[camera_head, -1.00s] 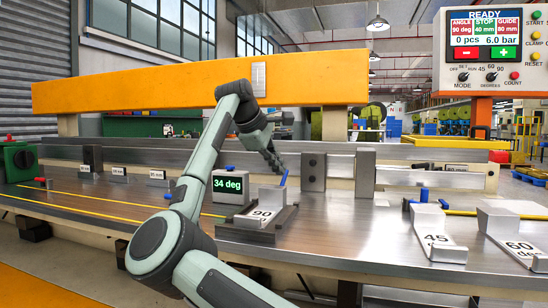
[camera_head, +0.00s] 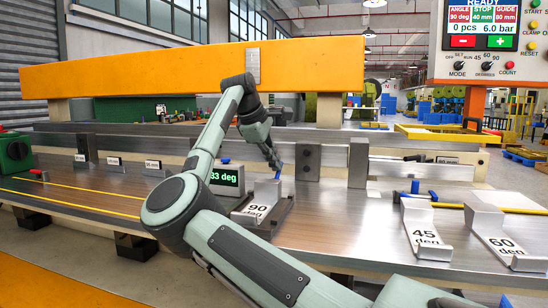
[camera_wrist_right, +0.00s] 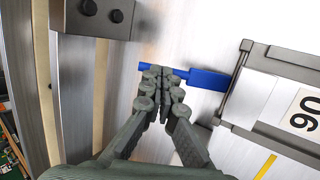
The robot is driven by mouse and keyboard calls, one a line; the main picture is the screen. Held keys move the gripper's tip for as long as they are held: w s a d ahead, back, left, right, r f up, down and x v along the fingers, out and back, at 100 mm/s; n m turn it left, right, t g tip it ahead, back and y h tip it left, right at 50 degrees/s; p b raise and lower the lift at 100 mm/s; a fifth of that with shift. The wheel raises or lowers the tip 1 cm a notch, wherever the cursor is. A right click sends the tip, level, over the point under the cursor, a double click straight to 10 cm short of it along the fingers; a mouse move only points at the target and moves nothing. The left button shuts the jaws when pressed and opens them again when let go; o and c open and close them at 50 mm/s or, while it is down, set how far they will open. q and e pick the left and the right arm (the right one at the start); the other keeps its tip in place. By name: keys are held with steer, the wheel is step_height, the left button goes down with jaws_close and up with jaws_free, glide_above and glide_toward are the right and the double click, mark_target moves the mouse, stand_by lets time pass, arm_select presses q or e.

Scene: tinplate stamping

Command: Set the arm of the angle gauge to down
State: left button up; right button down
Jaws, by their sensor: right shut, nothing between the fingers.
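The angle gauge has a black display (camera_head: 226,177) with green digits that appear to read 33 deg, its left edge partly behind my right arm. Its blue arm (camera_head: 279,173) stands up tilted beside the block marked 90 (camera_head: 258,210). In the right wrist view the blue arm (camera_wrist_right: 208,79) runs from the gauge frame to the left, under or against my fingertips. My right gripper (camera_head: 275,164) is shut with nothing held; its fingertips (camera_wrist_right: 160,72) overlap the blue arm's thin part. I cannot tell whether they touch it. My left gripper is not in view.
Blocks marked 45 (camera_head: 425,236) and 60 (camera_head: 507,245) lie to the right on the metal table. An orange beam (camera_head: 150,70) spans above the bench. A control panel (camera_head: 490,45) hangs at upper right. A dark block (camera_head: 309,162) on the rail stands close to the gripper.

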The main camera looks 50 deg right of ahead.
steer(key=shift+w+d+f+p, duration=0.15)
steer(key=shift+d+f+p, duration=0.2)
steer(key=shift+f+p, duration=0.05)
steer(key=shift+w+d+f, duration=0.2)
steer(key=shift+d+f, duration=0.15)
steer(key=shift+f, duration=0.25)
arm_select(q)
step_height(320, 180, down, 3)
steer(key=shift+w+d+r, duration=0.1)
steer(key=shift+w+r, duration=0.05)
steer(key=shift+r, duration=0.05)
arm_select(e)
steer(key=shift+d+f, duration=0.15)
steer(key=shift+f, duration=0.1)
steer(key=shift+r+p, duration=0.3)
steer(key=shift+r, duration=0.05)
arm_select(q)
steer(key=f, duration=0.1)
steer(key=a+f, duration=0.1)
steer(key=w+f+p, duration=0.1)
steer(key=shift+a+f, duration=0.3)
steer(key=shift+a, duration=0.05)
arm_select(e)
steer(key=w+a+r, duration=0.1)
steer(key=a+r, duration=0.3)
steer(key=r, duration=0.8)
steer(key=shift+r, duration=0.25)
